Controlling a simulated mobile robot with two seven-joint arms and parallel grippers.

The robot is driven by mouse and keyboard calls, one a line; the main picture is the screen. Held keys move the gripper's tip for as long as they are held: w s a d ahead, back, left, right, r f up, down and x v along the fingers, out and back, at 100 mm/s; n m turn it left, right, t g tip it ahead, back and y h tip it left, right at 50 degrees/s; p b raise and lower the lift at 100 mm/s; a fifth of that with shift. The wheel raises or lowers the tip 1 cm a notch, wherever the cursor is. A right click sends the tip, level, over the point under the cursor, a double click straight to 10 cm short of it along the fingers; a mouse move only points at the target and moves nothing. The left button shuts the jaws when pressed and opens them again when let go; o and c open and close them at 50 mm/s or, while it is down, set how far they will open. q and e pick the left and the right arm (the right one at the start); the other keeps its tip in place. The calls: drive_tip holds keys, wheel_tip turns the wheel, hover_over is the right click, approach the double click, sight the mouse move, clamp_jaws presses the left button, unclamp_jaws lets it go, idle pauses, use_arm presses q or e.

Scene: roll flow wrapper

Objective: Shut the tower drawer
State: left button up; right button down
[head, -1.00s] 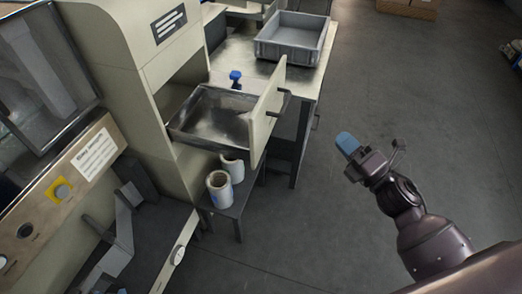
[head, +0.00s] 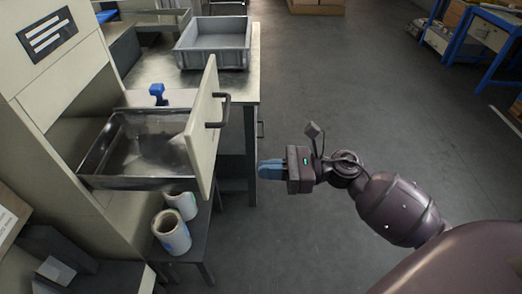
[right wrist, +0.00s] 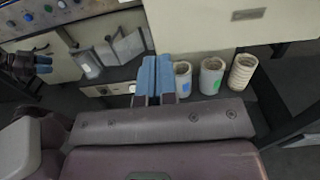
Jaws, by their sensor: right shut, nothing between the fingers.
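The tower drawer (head: 136,148) is pulled out of the cream tower (head: 62,75), showing its metal inside. Its cream front panel (head: 203,135) carries a dark handle (head: 222,112). My right gripper (head: 262,168) is shut and empty, to the right of the front panel and apart from it, with blue fingers pointing at it. In the right wrist view, the shut fingers (right wrist: 152,72) point toward a cream panel (right wrist: 205,22). My left gripper (right wrist: 45,64) shows at the left edge there, too small to tell its jaws; it is outside the head view.
White rolls (head: 172,232) stand on a low dark stand (head: 205,232) below the drawer. A metal table (head: 240,90) behind it bears a grey bin (head: 213,44). A blue-handled item (head: 157,92) shows beyond the drawer. Open floor (head: 345,90) lies to the right.

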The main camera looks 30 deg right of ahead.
sight(204, 169)
drive_tip(key=x, duration=1.1)
drive_tip(key=shift+w, duration=0.1)
drive_tip(key=shift+w+a, duration=0.1)
drive_tip(key=shift+a, duration=0.1)
drive_tip(key=shift+w+a, duration=0.3)
drive_tip(key=shift+a, duration=0.15)
drive_tip(key=x, duration=2.2)
drive_tip(key=shift+w+a+f, duration=0.15)
drive_tip(key=shift+f, duration=0.1)
drive_tip(key=x, duration=0.4)
drive_tip(key=shift+w+a+b, duration=0.3)
drive_tip(key=shift+w+a, duration=0.05)
drive_tip(key=shift+a, duration=0.15)
use_arm(q)
drive_tip(key=shift+w+d, duration=0.1)
drive_tip(key=shift+d, duration=0.1)
use_arm(e)
drive_tip(key=shift+r, duration=0.35)
